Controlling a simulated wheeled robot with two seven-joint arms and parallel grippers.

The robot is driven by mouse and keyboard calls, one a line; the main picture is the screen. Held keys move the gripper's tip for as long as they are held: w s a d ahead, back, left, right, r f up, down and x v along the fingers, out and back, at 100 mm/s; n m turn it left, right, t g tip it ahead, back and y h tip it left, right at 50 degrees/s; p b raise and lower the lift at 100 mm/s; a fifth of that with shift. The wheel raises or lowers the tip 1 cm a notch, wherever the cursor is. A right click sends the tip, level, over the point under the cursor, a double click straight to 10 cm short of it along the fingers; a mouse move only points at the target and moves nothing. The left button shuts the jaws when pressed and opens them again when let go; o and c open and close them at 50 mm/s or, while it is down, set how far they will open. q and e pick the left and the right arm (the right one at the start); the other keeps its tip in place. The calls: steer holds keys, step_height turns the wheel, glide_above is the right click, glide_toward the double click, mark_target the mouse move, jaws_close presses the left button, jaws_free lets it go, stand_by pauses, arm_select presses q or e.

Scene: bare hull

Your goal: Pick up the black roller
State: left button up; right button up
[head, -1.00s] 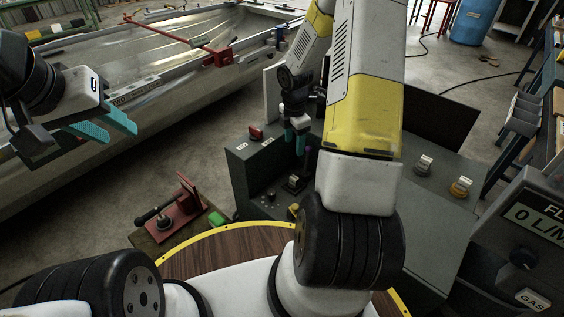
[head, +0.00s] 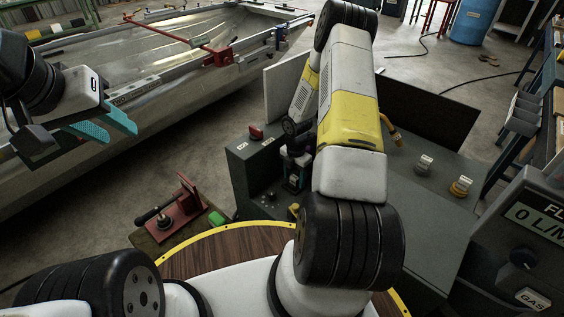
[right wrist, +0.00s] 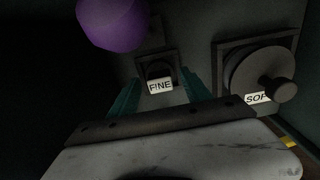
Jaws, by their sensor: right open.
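I cannot surely identify the black roller. In the right wrist view a small dark piece (right wrist: 157,70) with a FINE label sits in a square recess between my right fingers. To its right is a dark round disc (right wrist: 252,74) with a stub and a partly cut-off "SOF" label. My right gripper (right wrist: 161,82) is open, its teal fingers either side of the FINE piece, apparently not touching it. In the head view my right arm largely hides this gripper, low over the grey console (head: 420,205). My left gripper (head: 108,128) is open and empty beside the metal hull.
A purple rounded object (right wrist: 112,24) hangs close at the top left of the wrist view. A red stand (head: 186,212) with a black handle is left of the console. The metal hull (head: 190,70) fills the left.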

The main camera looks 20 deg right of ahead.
steer(key=shift+f, duration=0.15)
jaws_close()
